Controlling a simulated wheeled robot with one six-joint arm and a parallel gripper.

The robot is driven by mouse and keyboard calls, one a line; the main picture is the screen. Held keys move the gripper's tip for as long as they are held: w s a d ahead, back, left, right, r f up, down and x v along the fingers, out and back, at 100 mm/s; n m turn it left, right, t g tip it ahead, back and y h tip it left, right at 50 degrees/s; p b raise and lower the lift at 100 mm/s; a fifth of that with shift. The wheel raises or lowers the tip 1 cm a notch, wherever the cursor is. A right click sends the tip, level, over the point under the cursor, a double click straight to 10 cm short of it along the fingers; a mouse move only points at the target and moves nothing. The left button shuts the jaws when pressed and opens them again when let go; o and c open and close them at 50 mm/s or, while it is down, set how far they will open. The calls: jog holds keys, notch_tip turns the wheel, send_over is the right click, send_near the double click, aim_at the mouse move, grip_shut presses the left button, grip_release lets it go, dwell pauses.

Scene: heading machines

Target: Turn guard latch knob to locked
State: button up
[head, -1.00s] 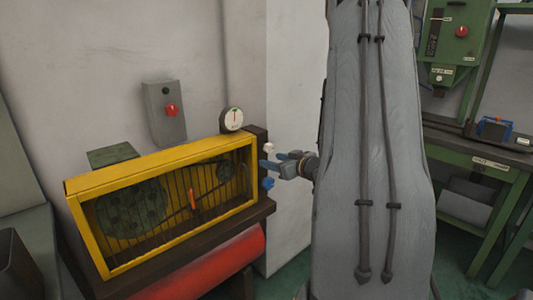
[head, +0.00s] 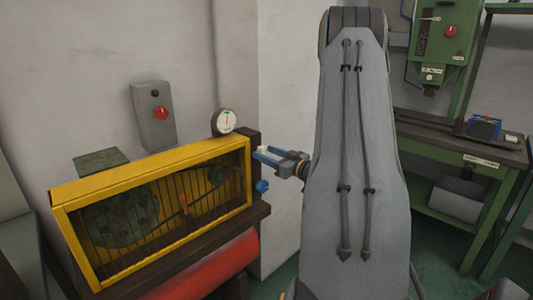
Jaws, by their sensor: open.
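The yellow guard (head: 150,172) with a barred front stands closed over dark green wheels at left. On its right side, a small white knob (head: 262,149) shows at the upper part and a round blue knob (head: 262,186) lower down. I cannot tell which is the latch knob or read its setting. My gripper (head: 266,155) is open, with blue-tipped fingers pointing left. Its fingertips are at the white knob, which shows by or between them; contact cannot be made out. The blue knob is below the gripper, apart from it. An orange piece (head: 184,203) shows at the guard's front bars.
A grey box with a red knob (head: 161,113) is on the wall behind the guard. A round gauge (head: 223,122) stands above the guard's right end. A red cylinder (head: 205,268) is below. A green bench (head: 470,160) stands at right.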

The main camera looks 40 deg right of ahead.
jog(key=shift+w, duration=0.15)
jog(key=c, duration=1.1)
jog(key=shift+o, duration=0.2)
